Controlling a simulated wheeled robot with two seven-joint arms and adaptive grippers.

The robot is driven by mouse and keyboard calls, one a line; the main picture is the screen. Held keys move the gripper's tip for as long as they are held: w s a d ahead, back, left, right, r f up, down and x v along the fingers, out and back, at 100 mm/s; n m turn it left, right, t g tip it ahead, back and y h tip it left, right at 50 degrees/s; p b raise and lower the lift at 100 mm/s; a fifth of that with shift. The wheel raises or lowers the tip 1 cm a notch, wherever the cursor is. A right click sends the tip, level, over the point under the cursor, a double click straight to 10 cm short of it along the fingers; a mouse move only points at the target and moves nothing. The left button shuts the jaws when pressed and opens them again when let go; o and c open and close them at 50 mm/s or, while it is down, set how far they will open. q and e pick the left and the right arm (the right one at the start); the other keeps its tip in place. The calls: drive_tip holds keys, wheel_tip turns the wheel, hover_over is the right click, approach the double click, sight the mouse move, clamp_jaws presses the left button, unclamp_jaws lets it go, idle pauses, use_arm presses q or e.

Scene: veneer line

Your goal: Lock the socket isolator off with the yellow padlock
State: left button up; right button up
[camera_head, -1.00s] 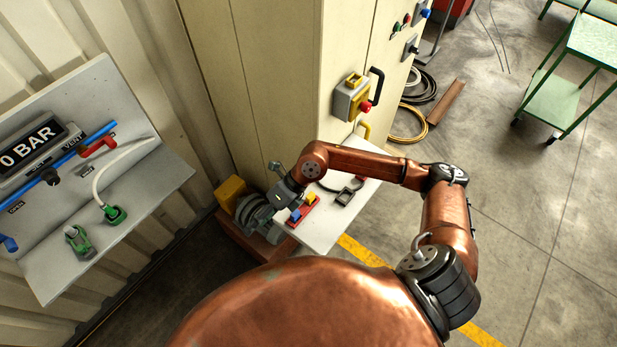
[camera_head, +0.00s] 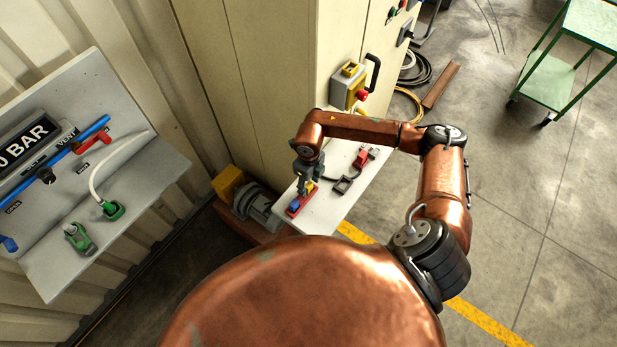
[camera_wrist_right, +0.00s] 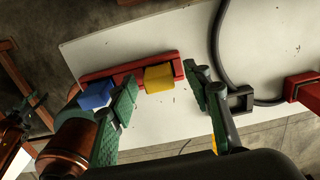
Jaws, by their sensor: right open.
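The yellow padlock (camera_wrist_right: 159,78) lies in a red holder (camera_wrist_right: 128,68) on a white table, beside a blue padlock (camera_wrist_right: 96,96). In the head view the yellow padlock (camera_head: 310,187) is partly hidden by my right gripper (camera_head: 304,184). My right gripper (camera_wrist_right: 160,76) is open and points down at it. In the wrist view its fingertips lie either side of the yellow padlock; I cannot tell how far above it they are. The isolator, apparently the grey and yellow box (camera_head: 349,86) with a red knob, is on the cabinet side. My left gripper is out of view.
A red plug (camera_head: 365,157) and a black bracket (camera_head: 343,184) with a cable lie on the white table (camera_head: 326,212). A black handle (camera_head: 374,73) sticks out beside the isolator. A grey sloped panel (camera_head: 150,165) stands left. Open floor lies right.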

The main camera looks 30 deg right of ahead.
drive_tip(key=shift+f, duration=0.6)
drive_tip(key=shift+c, duration=0.7)
clamp_jaws()
drive_tip(key=shift+r, duration=0.1)
